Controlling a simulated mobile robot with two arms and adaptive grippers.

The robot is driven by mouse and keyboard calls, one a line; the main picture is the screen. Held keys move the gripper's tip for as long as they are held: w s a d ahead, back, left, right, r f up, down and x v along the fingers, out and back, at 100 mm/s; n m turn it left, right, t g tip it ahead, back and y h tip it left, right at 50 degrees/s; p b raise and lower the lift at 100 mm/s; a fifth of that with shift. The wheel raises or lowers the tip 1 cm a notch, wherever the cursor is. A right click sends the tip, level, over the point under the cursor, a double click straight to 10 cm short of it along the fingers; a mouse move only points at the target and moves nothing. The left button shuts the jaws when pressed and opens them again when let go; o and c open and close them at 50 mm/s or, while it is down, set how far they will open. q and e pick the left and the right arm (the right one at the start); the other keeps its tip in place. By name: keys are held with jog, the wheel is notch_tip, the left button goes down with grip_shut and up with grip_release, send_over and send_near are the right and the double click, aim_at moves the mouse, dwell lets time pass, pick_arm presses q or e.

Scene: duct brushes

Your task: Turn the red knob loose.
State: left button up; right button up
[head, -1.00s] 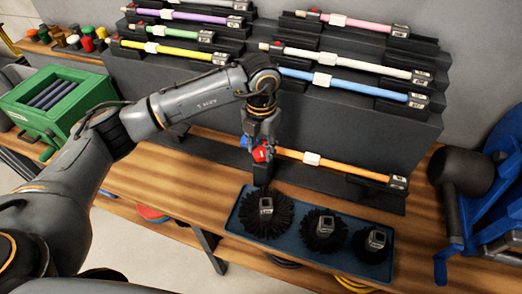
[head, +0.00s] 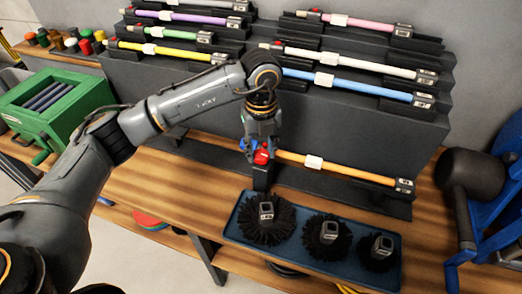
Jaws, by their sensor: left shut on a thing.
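The red knob (head: 261,157) sits at the left end of the orange rod (head: 350,170), which lies on the low front step of the dark rack. My left gripper (head: 258,148) points down over the knob and is shut on it. The fingers hide part of the knob, and a bit of blue shows beside them. A white collar (head: 313,162) is on the rod, and a grey square end piece (head: 404,185) is at its right end. My right gripper is not in the view.
A blue tray (head: 390,278) with three black round brushes lies in front of the rack. More coloured rods rest on the steps behind. A green box (head: 60,105) stands at left, a dark mallet-like thing (head: 470,170) at right. Bare wood lies left of the tray.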

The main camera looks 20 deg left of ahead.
aim_at(261, 153)
pick_arm(q)
jog(key=shift+n, duration=0.8)
jog(key=o, duration=1.2)
jog(key=shift+c, duration=0.2)
notch_tip(261, 153, up, 12)
